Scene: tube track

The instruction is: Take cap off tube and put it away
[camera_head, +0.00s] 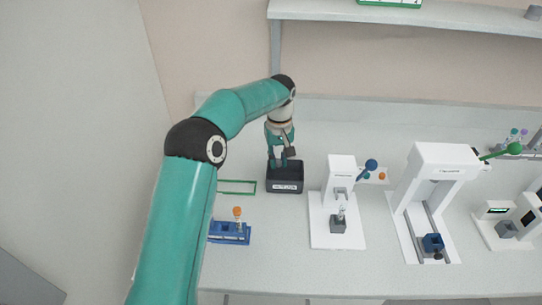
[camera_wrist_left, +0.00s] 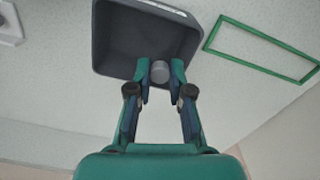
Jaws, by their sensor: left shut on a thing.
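My left gripper (camera_head: 284,162) hangs over the dark open bin (camera_head: 272,184), which stands on the bench. In the left wrist view, the gripper (camera_wrist_left: 160,76) is shut on a small grey round cap (camera_wrist_left: 160,70). The cap shows in front of the bin's (camera_wrist_left: 101,40) open inside. In the head view the cap is too small to make out between the fingers. A clear tube (camera_head: 341,213) stands upright in a grey block on the white device; its top is too small to judge. My right gripper is not in view.
A green rectangular outline (camera_head: 238,181) is left of the bin. A blue rack (camera_head: 229,238) with an orange-topped tube (camera_head: 237,213) is at the front left. White devices (camera_head: 322,236) with coloured-knob levers stand to the right. The front bench is mostly clear.

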